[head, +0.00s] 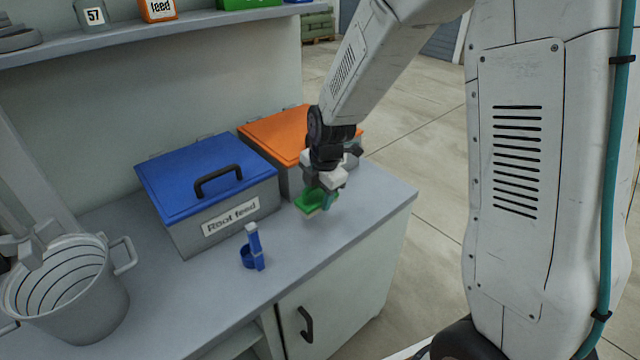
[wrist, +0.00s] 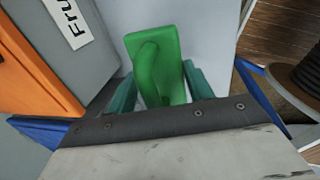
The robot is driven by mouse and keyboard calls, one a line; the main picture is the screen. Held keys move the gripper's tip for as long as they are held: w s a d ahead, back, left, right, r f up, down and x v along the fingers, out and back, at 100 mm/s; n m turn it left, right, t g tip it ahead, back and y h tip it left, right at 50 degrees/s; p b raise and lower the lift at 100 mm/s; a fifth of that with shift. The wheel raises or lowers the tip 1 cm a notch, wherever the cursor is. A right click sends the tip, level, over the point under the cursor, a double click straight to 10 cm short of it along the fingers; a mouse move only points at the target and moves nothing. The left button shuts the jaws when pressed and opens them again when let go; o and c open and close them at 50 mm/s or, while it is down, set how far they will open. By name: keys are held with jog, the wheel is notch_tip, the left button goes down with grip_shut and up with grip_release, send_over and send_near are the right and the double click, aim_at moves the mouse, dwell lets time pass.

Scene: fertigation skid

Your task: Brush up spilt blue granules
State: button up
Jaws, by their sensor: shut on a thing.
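My gripper (head: 326,190) is shut on a green brush (head: 314,203), held low over the right part of the worktop, in front of the orange-lidded bin. Light bristles seem to show under its green body. In the wrist view the brush (wrist: 158,50) sits between the teal fingers of my gripper (wrist: 160,88). I cannot tell whether the bristles touch the worktop. I can make out no blue granules in either view. A blue scoop (head: 253,248) with an upright handle stands on the worktop in front of the blue-lidded bin.
A grey bin with a blue lid (head: 190,170), labelled "Root feed", stands beside a bin with an orange lid (head: 280,135). A grey bucket (head: 85,310) stands at left. The worktop (head: 330,240) is clear near its front right edge. A shelf (head: 150,38) runs above.

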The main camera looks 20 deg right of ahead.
jog(key=shift+r, duration=1.3)
jog(key=shift+f, duration=1.7)
